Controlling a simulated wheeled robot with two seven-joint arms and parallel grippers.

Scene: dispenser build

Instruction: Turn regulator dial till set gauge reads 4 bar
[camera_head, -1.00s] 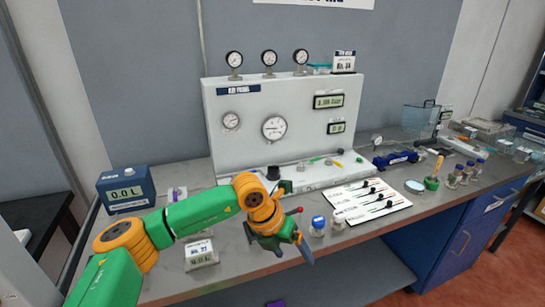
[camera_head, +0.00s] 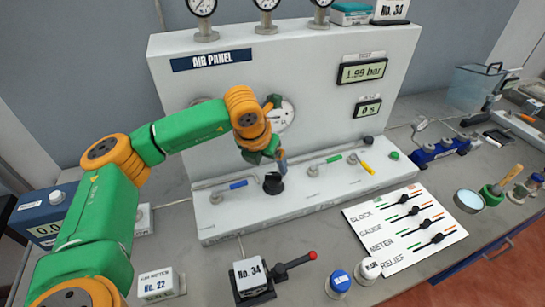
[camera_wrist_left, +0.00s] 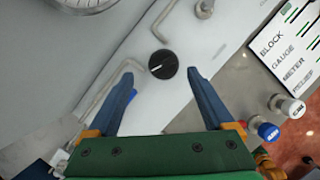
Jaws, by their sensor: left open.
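The black regulator dial (camera_head: 273,183) sits on the ledge at the foot of the air panel (camera_head: 330,120). It also shows in the left wrist view (camera_wrist_left: 163,65), with a white pointer line. My left gripper (camera_head: 277,158) is open and empty. Its blue fingers (camera_wrist_left: 162,77) are on either side of the dial in the wrist view, with no visible contact. A large round gauge (camera_head: 286,116) is partly hidden behind my left arm, and its needle cannot be read. A digital display (camera_head: 362,72) reads 1.99 bar. My right gripper is not in view.
Blue-handled (camera_head: 238,184) and yellow-handled (camera_head: 367,167) valves flank the dial on the ledge. A white labelled board (camera_head: 405,222) lies at front right. Three gauges top the panel.

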